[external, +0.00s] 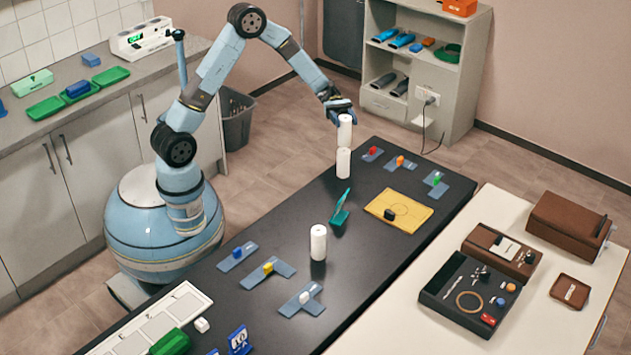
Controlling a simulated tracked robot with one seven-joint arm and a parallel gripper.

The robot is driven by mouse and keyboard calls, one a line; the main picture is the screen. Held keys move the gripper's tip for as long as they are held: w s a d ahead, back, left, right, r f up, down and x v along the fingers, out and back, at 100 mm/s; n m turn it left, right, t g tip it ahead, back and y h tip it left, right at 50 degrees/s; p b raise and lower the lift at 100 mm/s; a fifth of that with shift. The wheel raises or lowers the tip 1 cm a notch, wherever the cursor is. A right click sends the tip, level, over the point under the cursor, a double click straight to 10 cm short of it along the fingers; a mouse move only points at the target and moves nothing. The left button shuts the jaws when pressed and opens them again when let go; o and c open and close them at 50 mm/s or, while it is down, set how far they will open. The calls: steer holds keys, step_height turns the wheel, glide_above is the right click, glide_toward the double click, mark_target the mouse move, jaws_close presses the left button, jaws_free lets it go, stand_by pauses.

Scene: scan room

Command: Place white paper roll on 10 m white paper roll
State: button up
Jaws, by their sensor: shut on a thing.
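My gripper (342,110) is shut on the upper part of a white paper roll (345,131) and holds it upright. A second white paper roll (343,164) stands upright on the black table, directly below the held one in the picture. The two look end to end; I cannot tell whether they touch. A third white paper roll (318,243) stands alone nearer the front of the table. No label is readable, so I cannot tell which roll is the 10 m one. The fingertips are small and partly hidden.
The black table (285,226) also carries a teal holder (341,210), a yellow board (399,210) with a black block, and several blue-grey plates with coloured blocks. A white table (390,325) with brown boxes adjoins at right. Bare tabletop surrounds the standing rolls.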

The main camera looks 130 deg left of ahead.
steer(key=shift+f, duration=1.45)
steer(key=o, duration=1.1)
steer(key=shift+f, duration=0.1)
steer(key=v, duration=1.2)
steer(key=shift+o, duration=0.4)
